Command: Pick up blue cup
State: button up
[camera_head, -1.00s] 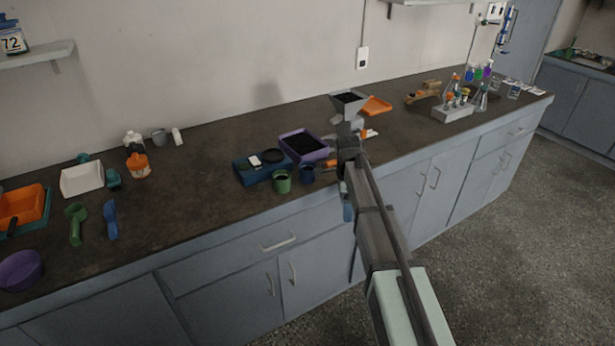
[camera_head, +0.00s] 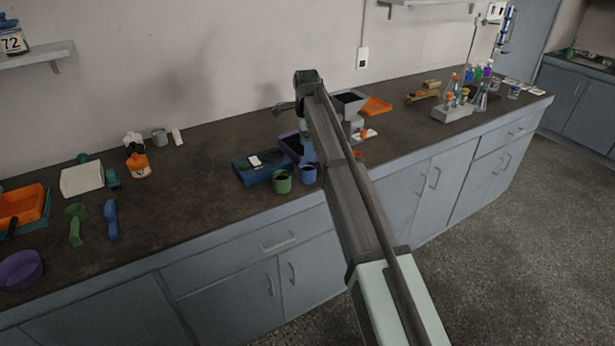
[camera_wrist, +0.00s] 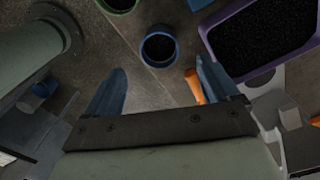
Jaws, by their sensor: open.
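The blue cup (camera_head: 308,174) stands upright near the counter's front edge, just right of the green cup (camera_head: 282,181). In the wrist view the blue cup (camera_wrist: 159,47) holds dark material and lies beyond the fingertips, between their lines. My gripper (camera_wrist: 163,82) is open and empty, its two blue fingers apart. In the head view my gripper (camera_head: 283,107) is above the counter, higher than the cup and farther back; my arm hides part of it.
A purple tray (camera_head: 287,139) of dark granules sits behind the cups, beside the blue sieve shaker base (camera_head: 262,176). A grey hopper (camera_head: 352,108) stands to the right. An orange-handled tool (camera_wrist: 193,84) lies near the right finger.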

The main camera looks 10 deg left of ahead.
aim_at(308, 173)
notch_tip(308, 173, down, 10)
jog(key=shift+d+f, duration=0.15)
jog(key=shift+f, duration=0.05)
dwell(0.4)
jog(key=shift+c, duration=0.2)
jog(key=c, duration=1)
